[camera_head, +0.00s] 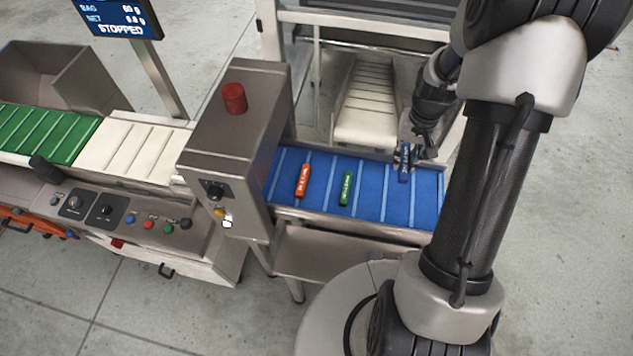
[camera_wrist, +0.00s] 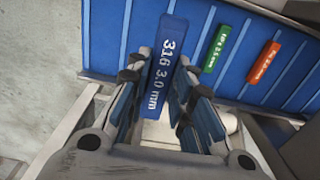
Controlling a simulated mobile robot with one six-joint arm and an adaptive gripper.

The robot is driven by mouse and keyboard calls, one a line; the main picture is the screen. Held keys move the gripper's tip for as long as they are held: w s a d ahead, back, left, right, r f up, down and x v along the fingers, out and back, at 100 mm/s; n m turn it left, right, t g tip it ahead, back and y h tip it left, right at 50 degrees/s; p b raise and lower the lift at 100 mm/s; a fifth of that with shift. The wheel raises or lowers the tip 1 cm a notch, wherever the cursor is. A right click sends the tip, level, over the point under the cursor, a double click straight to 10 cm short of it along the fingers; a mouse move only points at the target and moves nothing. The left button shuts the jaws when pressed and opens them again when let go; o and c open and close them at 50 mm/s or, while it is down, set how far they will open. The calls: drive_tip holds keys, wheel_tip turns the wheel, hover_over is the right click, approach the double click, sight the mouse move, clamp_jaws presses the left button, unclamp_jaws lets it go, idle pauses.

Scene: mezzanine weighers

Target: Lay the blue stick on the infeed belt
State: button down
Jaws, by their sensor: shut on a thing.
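The blue stick (camera_wrist: 168,62), printed "316 3.0 mm", is between the fingers of my gripper (camera_wrist: 160,100) in the wrist view. My gripper is shut on it. In the head view the blue stick (camera_head: 404,165) is over the right part of the blue infeed belt (camera_head: 372,200), with my gripper (camera_head: 405,150) at its far end. The stick lies roughly along the belt's cross slats. I cannot tell whether it touches the belt.
An orange stick (camera_head: 303,180) and a green stick (camera_head: 346,189) lie apart on the blue belt, left of the blue stick. A steel housing with a red button (camera_head: 233,98) stands at the belt's left end. A display (camera_head: 118,17) reads "STOPPED". A white belt (camera_head: 368,105) lies behind.

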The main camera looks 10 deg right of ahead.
sight(389, 198)
drive_tip(key=shift+w+d+r, duration=0.1)
drive_tip(key=shift+d+r, duration=0.1)
drive_tip(key=shift+d, duration=0.05)
wheel_tip(389, 198, down, 20)
drive_tip(key=b, duration=0.5)
drive_tip(key=shift+a, duration=0.1)
drive_tip(key=shift+f, duration=0.15)
drive_tip(key=c, duration=1.4)
unclamp_jaws()
